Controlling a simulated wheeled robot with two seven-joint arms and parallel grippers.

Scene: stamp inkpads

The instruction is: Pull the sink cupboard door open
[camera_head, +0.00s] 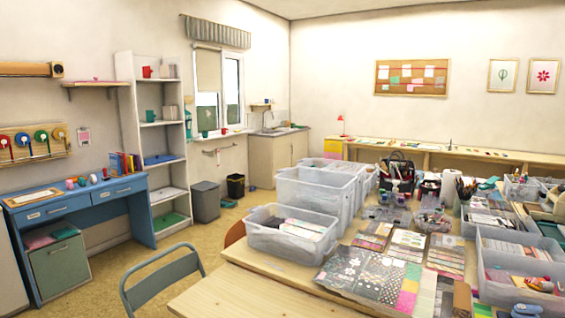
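The sink cupboard (265,160) stands far off against the back wall, in the corner right of the window. It is a pale beige unit with its door fronts looking closed. A metal sink with a tap (268,125) is set in its grey top. The cupboard is too small in view to make out a handle. Neither of my grippers shows in the head view.
A large table (225,295) with clear plastic bins (315,195) and patterned sheets fills the right foreground. A grey metal chair (160,280) stands at its left end. Grey (206,203) and black (236,186) bins stand left of the cupboard. Open floor (180,246) runs between desk and table.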

